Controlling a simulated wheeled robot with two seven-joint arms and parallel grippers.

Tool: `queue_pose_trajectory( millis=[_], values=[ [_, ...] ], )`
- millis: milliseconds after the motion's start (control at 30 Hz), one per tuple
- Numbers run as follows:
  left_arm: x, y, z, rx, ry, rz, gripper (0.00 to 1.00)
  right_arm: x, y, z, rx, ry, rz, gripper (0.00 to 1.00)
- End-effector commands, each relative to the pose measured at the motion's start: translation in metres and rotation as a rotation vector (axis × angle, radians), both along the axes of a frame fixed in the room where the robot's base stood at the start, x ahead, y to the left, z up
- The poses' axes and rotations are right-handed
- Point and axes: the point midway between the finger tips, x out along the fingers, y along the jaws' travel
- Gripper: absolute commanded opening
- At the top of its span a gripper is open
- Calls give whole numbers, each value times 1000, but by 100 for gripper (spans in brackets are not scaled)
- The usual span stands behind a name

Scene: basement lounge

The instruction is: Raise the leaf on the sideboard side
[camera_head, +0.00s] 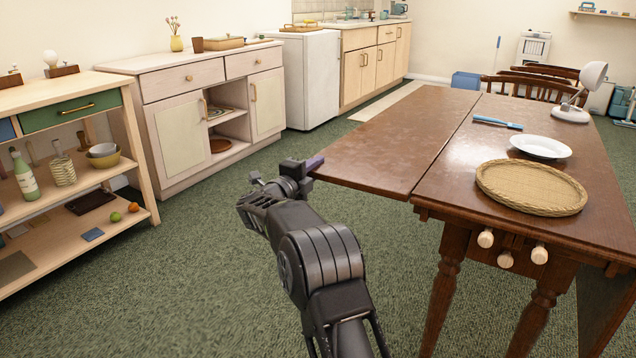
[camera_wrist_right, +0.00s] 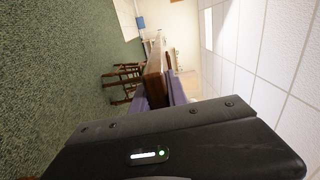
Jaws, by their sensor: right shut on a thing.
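The drop-leaf table has a dark wooden top (camera_head: 470,165). Its leaf on the sideboard side (camera_head: 400,135) stands out to the left, roughly level with the top, with a thin seam between them. My right gripper (camera_head: 314,164) is shut on the leaf's near left corner. In the right wrist view the leaf (camera_wrist_right: 155,72) runs away from between the purple fingers (camera_wrist_right: 160,98). Three pale knobs (camera_head: 485,238) stick out under the near end of the top. The leaf's underside is hidden. My left gripper is not in view.
On the top are a woven tray (camera_head: 531,209), a white plate (camera_head: 541,147), a blue utensil (camera_head: 497,122) and a lamp (camera_head: 572,112). Another leaf (camera_head: 606,305) hangs at the right. A sideboard (camera_head: 175,130) stands left, with open green carpet (camera_head: 240,205) between.

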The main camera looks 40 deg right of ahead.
Motion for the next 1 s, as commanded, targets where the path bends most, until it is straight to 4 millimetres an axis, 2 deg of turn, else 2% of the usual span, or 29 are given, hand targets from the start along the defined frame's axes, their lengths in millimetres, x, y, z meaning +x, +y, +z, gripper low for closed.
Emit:
queue_pose_trajectory(
  millis=[200,567,600,833,1000],
  values=[
    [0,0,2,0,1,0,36,0,1,12,12,-41,3,0],
    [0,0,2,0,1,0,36,0,0,16,11,-52,2,0],
    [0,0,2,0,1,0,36,0,0,16,11,-52,2,21],
    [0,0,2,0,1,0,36,0,0,15,11,-48,2,40],
    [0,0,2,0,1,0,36,0,0,13,11,-45,1,41]
  ],
)
